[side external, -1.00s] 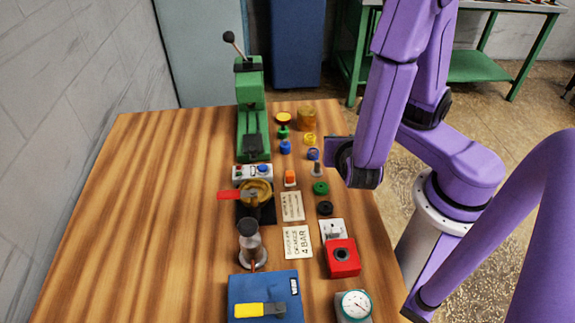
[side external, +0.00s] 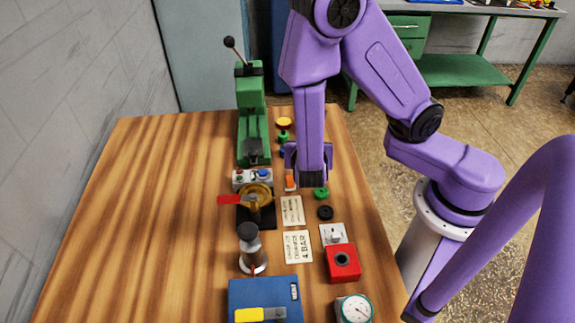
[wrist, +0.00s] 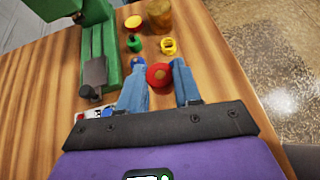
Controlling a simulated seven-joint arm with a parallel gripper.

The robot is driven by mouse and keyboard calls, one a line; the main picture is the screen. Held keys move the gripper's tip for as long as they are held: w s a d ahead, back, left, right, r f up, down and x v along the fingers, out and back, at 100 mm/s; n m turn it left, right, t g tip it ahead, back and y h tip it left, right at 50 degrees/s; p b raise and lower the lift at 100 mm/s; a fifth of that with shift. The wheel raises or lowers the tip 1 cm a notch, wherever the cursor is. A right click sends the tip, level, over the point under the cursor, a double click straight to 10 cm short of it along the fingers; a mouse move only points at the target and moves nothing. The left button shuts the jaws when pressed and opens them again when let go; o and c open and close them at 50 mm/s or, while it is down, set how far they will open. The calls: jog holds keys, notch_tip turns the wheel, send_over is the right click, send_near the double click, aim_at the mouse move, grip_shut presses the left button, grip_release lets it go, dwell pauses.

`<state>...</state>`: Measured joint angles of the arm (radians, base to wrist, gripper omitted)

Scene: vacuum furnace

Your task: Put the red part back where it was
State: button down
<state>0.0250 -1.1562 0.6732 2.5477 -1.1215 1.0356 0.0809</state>
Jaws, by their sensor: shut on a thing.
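The red part (wrist: 159,76) is round with a small brownish centre. In the wrist view it sits between the blue fingers of my gripper (wrist: 158,78), which is shut on it. In the side view the wrist (side external: 312,160) hangs over the right part of the table, beside the green press, and hides the fingers and the red part. I cannot tell how high the part is above the table. The place it came from cannot be made out.
The green press (side external: 252,115) stands left of my wrist. Beyond the fingers are a green knob (wrist: 134,43), a yellow ring (wrist: 168,46) and an amber cylinder (wrist: 159,14). Nearer are an orange piece (side external: 290,182), a green ring (side external: 320,193) and a black ring (side external: 325,212). The table's left side is clear.

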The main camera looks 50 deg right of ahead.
jog(key=w+f, duration=0.1)
jog(key=f, duration=0.1)
jog(key=w+f, duration=0.4)
jog(key=shift+w+a, duration=0.15)
jog(key=shift+a, duration=0.15)
jog(key=shift+f, duration=1.6)
jog(key=shift+f, duration=0.15)
